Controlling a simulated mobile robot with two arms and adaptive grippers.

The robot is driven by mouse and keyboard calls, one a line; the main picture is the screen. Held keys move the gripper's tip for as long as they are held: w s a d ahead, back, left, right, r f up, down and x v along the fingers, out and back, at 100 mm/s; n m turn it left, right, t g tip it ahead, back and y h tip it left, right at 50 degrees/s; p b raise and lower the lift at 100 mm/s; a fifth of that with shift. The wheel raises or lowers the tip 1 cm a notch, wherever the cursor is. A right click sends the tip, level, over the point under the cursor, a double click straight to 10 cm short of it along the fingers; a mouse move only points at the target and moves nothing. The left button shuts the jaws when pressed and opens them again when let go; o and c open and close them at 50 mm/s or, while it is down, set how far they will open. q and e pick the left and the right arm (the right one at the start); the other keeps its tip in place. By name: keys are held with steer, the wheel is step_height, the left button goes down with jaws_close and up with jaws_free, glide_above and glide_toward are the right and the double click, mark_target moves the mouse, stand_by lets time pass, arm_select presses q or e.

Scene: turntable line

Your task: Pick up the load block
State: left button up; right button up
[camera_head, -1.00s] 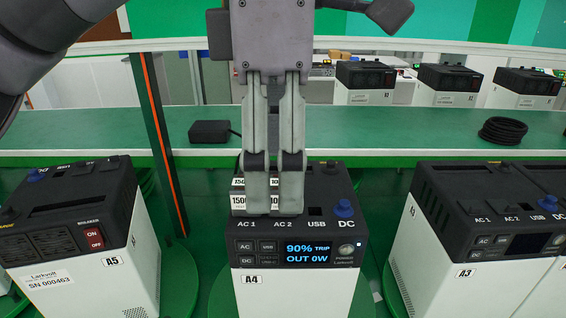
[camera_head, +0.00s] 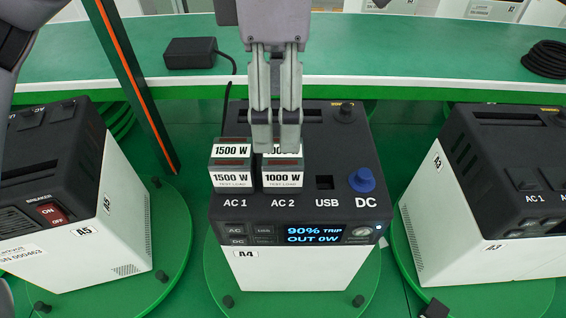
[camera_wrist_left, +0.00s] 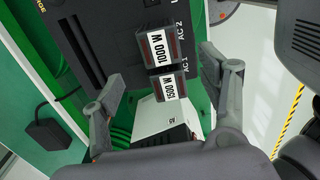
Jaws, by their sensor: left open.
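Two load blocks stand side by side on the power station A4 (camera_head: 290,262). The 1500 W block (camera_head: 231,180) is at AC 1 and the 1000 W block (camera_head: 283,180) is at AC 2. They also show in the left wrist view, the 1000 W block (camera_wrist_left: 158,45) above the 1500 W block (camera_wrist_left: 171,86). My left gripper (camera_head: 276,146) points down over the 1000 W block and partly hides its top. In the left wrist view the fingers of my left gripper (camera_wrist_left: 155,78) are wide apart, with nothing held between them.
Power stations A5 (camera_head: 75,235) and A3 (camera_head: 455,225) stand left and right on green turntables. A post with an orange stripe (camera_head: 130,80) rises at left. A green shelf behind holds a black adapter (camera_head: 190,52) and a coiled cable (camera_head: 545,58).

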mark_target(283, 155)
arm_select(q)
step_height(283, 155, down, 4)
steer(key=shift+f+p, duration=0.1)
steer(key=shift+p, duration=0.4)
steer(key=shift+f+p, duration=0.25)
steer(key=shift+p, duration=0.05)
steer(key=f, duration=0.1)
steer(key=f+p, duration=0.2)
steer(key=shift+s+d+f, duration=0.1)
steer(key=shift+d+f, duration=0.2)
steer(key=shift+f, duration=0.55)
jaws_close()
arm_select(e)
steer(key=shift+w+r, duration=0.2)
steer(key=shift+r, duration=0.85)
steer(key=shift+w+r, duration=0.2)
steer(key=shift+r, duration=0.85)
